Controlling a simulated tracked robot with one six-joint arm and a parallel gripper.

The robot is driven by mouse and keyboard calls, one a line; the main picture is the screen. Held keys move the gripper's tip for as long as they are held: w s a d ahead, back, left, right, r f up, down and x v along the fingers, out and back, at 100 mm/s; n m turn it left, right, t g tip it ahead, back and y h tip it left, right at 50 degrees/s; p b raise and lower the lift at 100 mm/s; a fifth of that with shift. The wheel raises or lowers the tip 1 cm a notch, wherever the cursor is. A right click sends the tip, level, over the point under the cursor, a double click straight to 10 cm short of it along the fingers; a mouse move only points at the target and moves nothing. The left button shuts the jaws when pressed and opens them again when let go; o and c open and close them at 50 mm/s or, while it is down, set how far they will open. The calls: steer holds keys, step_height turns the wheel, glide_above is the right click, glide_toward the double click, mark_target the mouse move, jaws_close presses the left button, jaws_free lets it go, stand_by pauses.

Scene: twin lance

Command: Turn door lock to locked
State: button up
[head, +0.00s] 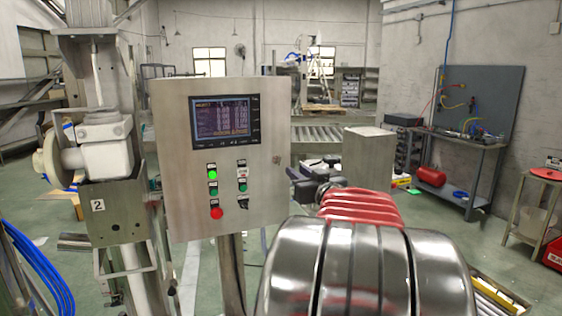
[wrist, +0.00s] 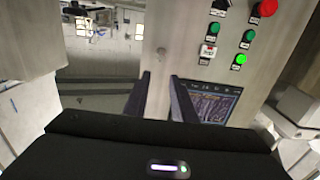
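The door lock (wrist: 161,52) is a small round fitting on the bare metal of the control cabinet door. In the head view, the lock (head: 277,160) is a small dark spot near the right edge of the cabinet (head: 165,150). Its slot or turn position is too small to read. My gripper (wrist: 160,76) is open, with two dark fingers apart and nothing seen between them. In the wrist view the lock lies just beyond the fingertips, roughly in line with the gap. In the head view my gripper (head: 297,180) is just right of the cabinet edge.
The cabinet has a screen (head: 224,119), a red button (head: 216,213) and several green buttons. A machine column (head: 105,150) stands at the left. A metal box on a stand (head: 368,165) and a workbench (head: 465,155) stand behind at the right, with open floor between.

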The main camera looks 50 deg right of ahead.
mark_target(279, 158)
steer(key=x, duration=1.3)
jaws_close()
